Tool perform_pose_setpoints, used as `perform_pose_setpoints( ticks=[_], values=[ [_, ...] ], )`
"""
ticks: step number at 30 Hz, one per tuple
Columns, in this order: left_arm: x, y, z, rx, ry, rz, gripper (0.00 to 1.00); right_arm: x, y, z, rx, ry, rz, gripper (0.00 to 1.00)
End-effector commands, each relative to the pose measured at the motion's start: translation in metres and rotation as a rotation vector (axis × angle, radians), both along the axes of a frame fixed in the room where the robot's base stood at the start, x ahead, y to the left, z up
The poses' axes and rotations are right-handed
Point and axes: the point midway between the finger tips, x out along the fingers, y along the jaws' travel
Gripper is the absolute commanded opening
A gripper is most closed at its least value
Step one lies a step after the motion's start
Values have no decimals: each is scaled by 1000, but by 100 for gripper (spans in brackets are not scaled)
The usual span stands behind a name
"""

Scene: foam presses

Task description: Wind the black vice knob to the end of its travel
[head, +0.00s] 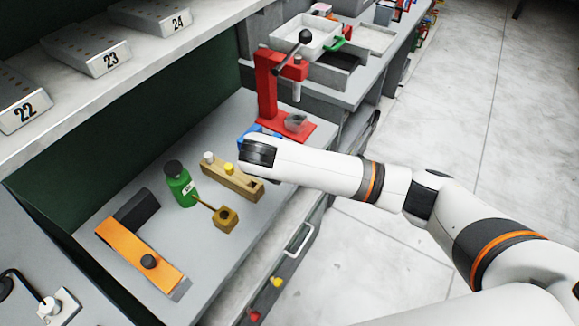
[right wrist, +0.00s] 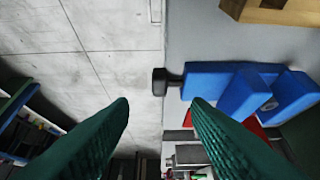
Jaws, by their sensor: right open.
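The blue vice (right wrist: 215,82) shows in the right wrist view, with its black knob (right wrist: 160,82) on a short shaft at its left end. The knob stands out past the bench edge, over the floor. My right gripper (right wrist: 161,106) is open and empty. Its two green fingers are apart, and the knob appears between and beyond their tips, with no visible contact. In the head view only a bit of the blue vice (head: 262,130) shows; my right arm hides the rest, including the knob. My left gripper is in neither view.
A red press (head: 268,88) stands behind the vice on the grey bench. Floor lies right of the bench.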

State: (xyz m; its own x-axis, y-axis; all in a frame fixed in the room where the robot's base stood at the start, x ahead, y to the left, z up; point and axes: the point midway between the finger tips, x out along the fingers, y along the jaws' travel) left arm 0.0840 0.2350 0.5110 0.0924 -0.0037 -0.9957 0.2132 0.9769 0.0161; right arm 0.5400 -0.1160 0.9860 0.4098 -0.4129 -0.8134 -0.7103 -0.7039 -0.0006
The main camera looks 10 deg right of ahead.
Motion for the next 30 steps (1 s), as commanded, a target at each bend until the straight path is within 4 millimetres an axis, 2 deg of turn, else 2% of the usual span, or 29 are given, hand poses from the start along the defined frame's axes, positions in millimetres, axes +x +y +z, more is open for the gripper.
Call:
perform_pose_setpoints(
  ticks=[4, 12, 16, 17, 20, 24, 27, 30],
  values=[
    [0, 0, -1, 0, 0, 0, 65, -5, 4, 8, 0, 1, 1, 44],
    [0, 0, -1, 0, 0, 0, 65, -5, 5, 10, 0, 1, 1, 44],
    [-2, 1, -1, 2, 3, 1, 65, -11, 9, 5, 26, 2, -9, 65],
    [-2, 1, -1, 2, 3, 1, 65, -15, 12, 2, 48, 2, -18, 65],
    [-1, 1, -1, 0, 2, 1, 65, -36, 27, -12, 171, 3, -78, 65],
    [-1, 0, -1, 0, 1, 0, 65, -80, 50, -32, 435, 3, -273, 65],
    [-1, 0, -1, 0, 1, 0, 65, -109, 56, -40, 617, -2, -468, 65],
    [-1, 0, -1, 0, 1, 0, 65, -136, 52, -45, 773, -11, -692, 65]
  ],
)
